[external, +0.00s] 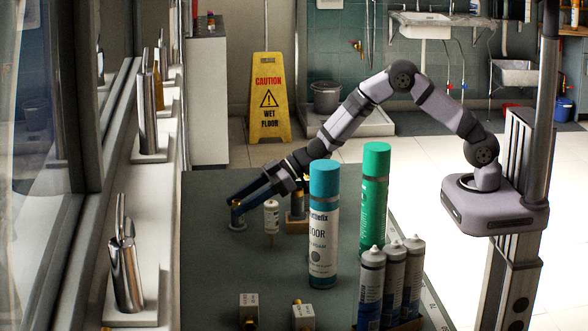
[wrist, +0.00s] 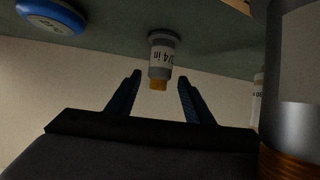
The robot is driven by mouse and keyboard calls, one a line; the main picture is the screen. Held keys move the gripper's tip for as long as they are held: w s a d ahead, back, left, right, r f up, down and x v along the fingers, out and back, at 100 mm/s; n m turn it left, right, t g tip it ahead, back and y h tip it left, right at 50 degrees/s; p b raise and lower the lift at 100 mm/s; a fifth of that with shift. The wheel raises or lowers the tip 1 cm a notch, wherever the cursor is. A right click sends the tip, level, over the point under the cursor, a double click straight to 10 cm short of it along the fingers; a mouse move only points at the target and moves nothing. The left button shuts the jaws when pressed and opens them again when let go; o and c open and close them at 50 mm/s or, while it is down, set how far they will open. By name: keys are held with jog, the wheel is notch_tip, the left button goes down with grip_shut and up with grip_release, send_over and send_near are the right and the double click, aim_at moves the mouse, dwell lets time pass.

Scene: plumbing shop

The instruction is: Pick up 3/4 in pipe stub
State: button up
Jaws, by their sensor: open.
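The 3/4 in pipe stub (wrist: 160,54) shows in the wrist view as a short grey piece with a white "3/4 in" label, a round flange at one end and an orange-brown tip at the other. It lies between the lines of my gripper's two dark fingers (wrist: 160,77), just beyond or level with their tips; contact is not visible. My gripper (external: 235,208) is open and low over the left part of the bench in the external view. A grey disc at its fingertips there looks like the stub's flange; the rest is hidden.
A small white-labelled piece (external: 271,216) stands beside the fingers. A teal-capped can (external: 324,225), a green can (external: 374,195) and several grey-capped tubes (external: 371,285) stand to the right. A blue disc (wrist: 52,15) and a large metal cylinder (wrist: 292,75) flank the wrist view.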

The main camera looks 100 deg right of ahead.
aim_at(233, 206)
jog(key=shift+p+x, duration=0.95)
jog(key=shift+x, duration=1.65)
jog(key=shift+d, duration=0.1)
jog(key=shift+c, duration=0.2)
grip_shut()
jog(key=shift+r, duration=0.15)
